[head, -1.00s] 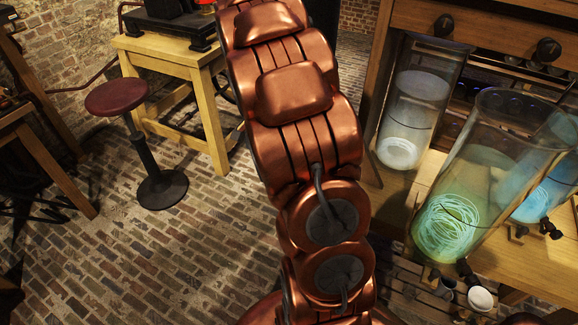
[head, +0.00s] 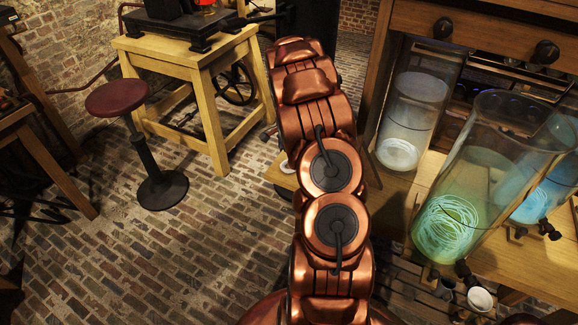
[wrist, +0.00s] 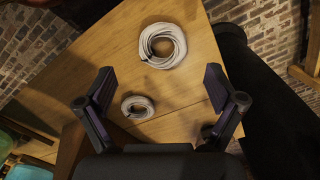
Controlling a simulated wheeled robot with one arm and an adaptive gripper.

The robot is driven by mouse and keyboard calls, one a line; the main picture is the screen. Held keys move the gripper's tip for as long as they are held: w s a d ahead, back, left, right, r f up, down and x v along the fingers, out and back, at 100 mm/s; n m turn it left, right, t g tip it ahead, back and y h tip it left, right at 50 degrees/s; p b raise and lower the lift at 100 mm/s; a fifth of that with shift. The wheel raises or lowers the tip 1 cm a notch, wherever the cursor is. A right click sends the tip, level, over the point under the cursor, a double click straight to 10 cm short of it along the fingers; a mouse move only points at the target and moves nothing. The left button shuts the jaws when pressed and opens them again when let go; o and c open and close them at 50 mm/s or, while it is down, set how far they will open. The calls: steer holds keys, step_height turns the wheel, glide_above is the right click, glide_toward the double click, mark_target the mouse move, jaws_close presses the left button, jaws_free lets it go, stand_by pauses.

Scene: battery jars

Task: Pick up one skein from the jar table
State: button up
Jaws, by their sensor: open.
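In the wrist view two pale grey skeins lie flat on a wooden table top (wrist: 85,65). The larger skein (wrist: 178,57) is toward the top, with a dark tie at its left side. The smaller skein (wrist: 138,107) lies lower, near the left finger. My gripper (wrist: 159,75) is open and empty above the table, its two dark fingers spread left and right. The skeins lie between or just beyond the fingers in the picture. How high the fingers are above the table I cannot tell. My gripper is hidden in the head view.
In the head view, glass jars with white, green (head: 447,228) and blue liquid stand on a wooden bench at right. A red stool (head: 117,98) and a yellow wooden table (head: 176,48) stand at left. The brick floor between is clear.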

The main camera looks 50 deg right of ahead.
steer(key=shift+w+f+p, duration=0.15)
steer(key=shift+f+p, duration=0.9)
steer(key=shift+f, duration=1.55)
steer(key=shift+c, duration=0.3)
steer(key=c, duration=1)
steer(key=shift+r, duration=0.15)
